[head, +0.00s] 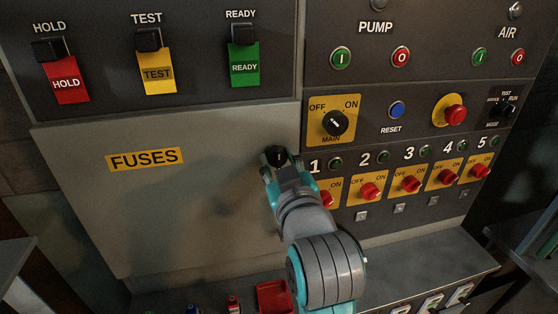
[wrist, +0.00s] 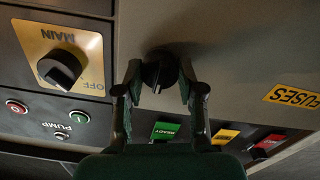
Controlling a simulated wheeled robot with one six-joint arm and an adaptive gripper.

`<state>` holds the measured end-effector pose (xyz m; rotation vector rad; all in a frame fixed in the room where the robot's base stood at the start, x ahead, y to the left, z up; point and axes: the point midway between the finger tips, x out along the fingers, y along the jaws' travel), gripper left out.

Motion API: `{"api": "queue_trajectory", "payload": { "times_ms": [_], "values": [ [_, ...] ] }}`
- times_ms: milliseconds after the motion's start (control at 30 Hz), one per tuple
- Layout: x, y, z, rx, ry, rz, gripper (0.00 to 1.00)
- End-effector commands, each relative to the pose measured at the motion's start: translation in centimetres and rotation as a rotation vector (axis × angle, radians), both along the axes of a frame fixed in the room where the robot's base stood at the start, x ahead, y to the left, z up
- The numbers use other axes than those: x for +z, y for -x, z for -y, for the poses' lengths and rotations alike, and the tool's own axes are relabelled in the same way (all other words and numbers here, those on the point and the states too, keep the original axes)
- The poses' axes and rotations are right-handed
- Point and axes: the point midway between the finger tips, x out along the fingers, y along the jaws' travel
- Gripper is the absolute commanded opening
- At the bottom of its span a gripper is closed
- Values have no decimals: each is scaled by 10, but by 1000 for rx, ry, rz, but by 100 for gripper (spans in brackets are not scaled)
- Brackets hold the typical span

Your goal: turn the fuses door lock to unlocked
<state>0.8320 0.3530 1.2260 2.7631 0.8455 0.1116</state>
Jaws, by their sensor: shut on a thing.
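The fuses door (head: 90,205) is a flat grey panel with a yellow FUSES label (head: 146,159); it looks closed. Its lock is a round black knob (head: 276,155) near the door's upper right edge. In the wrist view the lock knob (wrist: 159,71) sits between my fingers, with a pale mark on its face. My gripper (head: 277,172) is shut on the lock knob, one finger on each side; it also shows in the wrist view (wrist: 159,88). No locked or unlocked lettering can be read around the knob, so I cannot tell which way the lock stands.
The black MAIN switch (head: 335,123) is close to the right of my gripper. Red numbered switches (head: 370,191) line the panel lower right, one partly behind my wrist. HOLD, TEST and READY tags (head: 245,65) hang above. A red tray (head: 273,296) lies on the ledge below.

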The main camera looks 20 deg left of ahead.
Motion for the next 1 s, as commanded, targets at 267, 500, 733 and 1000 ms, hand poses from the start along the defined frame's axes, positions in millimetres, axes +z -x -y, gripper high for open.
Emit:
{"api": "queue_trajectory", "payload": {
  "times_ms": [267, 500, 733, 1000],
  "values": [
    [0, 0, 0, 1, -47, -33, 3],
    [0, 0, 0, 1, -178, -122, 3],
    [0, 0, 0, 1, -356, -242, 3],
    [-1, -1, 0, 1, -568, -386, 3]
  ]
}}
